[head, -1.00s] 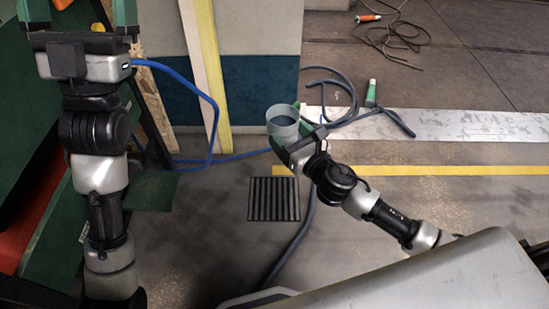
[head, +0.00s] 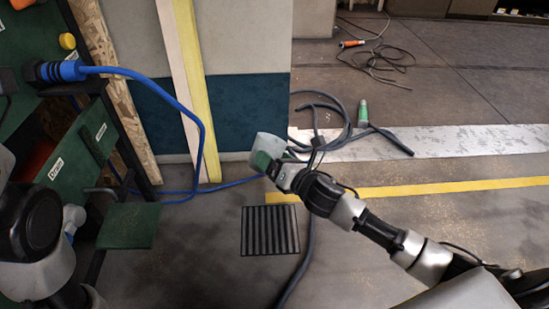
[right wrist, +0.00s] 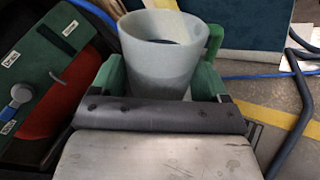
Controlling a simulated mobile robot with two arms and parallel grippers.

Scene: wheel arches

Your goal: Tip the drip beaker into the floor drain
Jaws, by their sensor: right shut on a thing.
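My right gripper (head: 264,160) is shut on the drip beaker (head: 270,145), a pale translucent cup, and holds it off the floor. In the head view the beaker looks tilted and its mouth does not show clearly. In the right wrist view the beaker (right wrist: 160,62) stands between the green fingers of the right gripper (right wrist: 160,85), with its open mouth and something dark inside. The floor drain (head: 270,231), a dark slatted square grate, lies nearer to me, below the beaker in the head picture. My left gripper is out of view; only part of its arm shows.
A blue hose (head: 203,125) runs from the green stand at left to the floor. Dark hoses (head: 345,125) and a green-ended tool (head: 363,112) lie behind the beaker. Another dark hose (head: 303,262) passes right of the drain. A yellow line (head: 420,188) crosses the floor.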

